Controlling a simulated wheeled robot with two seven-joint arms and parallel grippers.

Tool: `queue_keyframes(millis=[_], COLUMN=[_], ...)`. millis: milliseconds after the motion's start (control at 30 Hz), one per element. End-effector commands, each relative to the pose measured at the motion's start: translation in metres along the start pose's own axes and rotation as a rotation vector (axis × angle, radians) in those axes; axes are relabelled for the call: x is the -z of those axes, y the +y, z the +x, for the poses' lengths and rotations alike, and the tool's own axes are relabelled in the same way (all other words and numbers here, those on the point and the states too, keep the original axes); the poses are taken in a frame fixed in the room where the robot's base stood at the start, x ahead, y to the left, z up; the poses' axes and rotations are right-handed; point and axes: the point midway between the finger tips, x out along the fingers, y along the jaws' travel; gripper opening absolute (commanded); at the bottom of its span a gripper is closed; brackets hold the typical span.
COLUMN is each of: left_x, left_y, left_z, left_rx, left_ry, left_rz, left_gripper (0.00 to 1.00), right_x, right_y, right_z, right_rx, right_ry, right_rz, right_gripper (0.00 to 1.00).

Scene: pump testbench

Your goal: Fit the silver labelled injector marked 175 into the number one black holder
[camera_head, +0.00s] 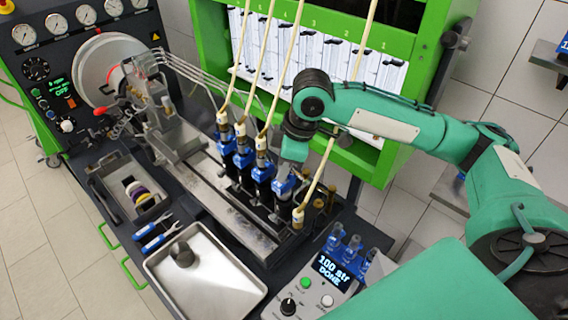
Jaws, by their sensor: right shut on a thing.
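My right gripper (291,157) comes down from the right arm over the nearest end of the row of black holders. It is shut on the injector, which it mostly hides; I cannot read a 175 label. Directly below the fingers is the nearest black holder with a blue upper part (283,187). I cannot tell how far the injector sits in it. Three more blue-and-black holders (263,172) stand behind it in the row, with pale hoses on their tops. My left gripper is not in view.
A loose-looking pale hose end (298,217) hangs beside the nearest holder. Several small blue-topped parts (353,248) stand near a control box (322,285) reading "100 str DONE". A metal tray (230,292) holds a grey cup (181,254).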

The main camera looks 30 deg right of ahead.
Motion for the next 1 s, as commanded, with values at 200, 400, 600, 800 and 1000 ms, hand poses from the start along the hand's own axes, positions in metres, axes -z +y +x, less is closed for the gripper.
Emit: queue_keyframes(millis=[200,400,600,800,1000], left_x=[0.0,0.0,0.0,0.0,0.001], left_y=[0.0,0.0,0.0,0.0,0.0], left_z=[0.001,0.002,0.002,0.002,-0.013], left_rx=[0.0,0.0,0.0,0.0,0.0], left_ry=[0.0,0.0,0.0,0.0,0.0], left_rz=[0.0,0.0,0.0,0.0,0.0], left_gripper=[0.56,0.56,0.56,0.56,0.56], right_x=[-0.001,-0.002,-0.002,-0.003,-0.002], right_y=[0.0,0.0,0.0,0.0,0.0], right_z=[0.004,0.008,0.009,0.009,-0.005], right_rx=[0.0,0.0,-0.001,0.0,0.0], right_ry=[0.001,0.001,0.001,-0.001,0.0], right_rz=[0.0,0.001,0.0,0.0,0.001], right_gripper=[0.0,0.0,0.32,0.32,0.32])
